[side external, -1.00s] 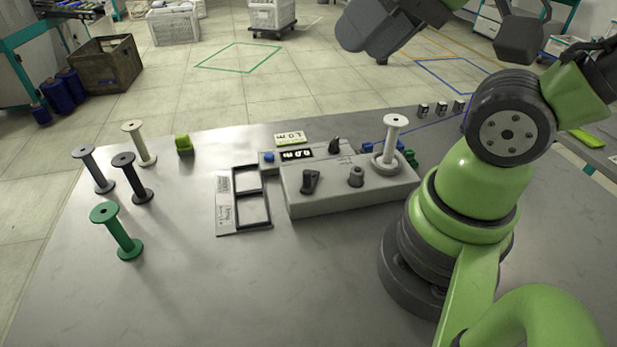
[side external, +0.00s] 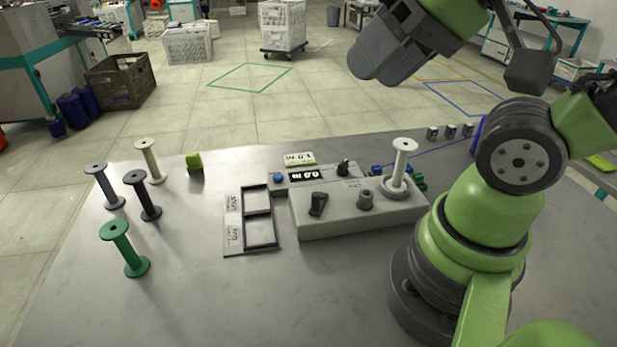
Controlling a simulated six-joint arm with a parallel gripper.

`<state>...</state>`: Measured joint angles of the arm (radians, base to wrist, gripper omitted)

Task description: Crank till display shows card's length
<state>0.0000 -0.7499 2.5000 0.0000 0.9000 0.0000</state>
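The grey winding machine (side external: 345,222) stands on the table, with a white bobbin (side external: 401,160) upright on its round seat at the right. A dark lever-like handle (side external: 318,204) and a round knob (side external: 365,200) stand on its top; I cannot tell for certain which is the crank. The black display (side external: 310,175) shows small white characters that I cannot read surely. A pale card (side external: 299,159) stands behind it, its writing too small to read surely. My gripper (side external: 385,58) is high above and behind the machine, apart from everything; its fingers cannot be made out.
Several loose bobbins, including a green one (side external: 125,249), stand at the left. A green block (side external: 195,163) is at the back edge. A dark two-window frame (side external: 259,216) lies left of the machine. A blue thread runs towards the right back. The front table is clear.

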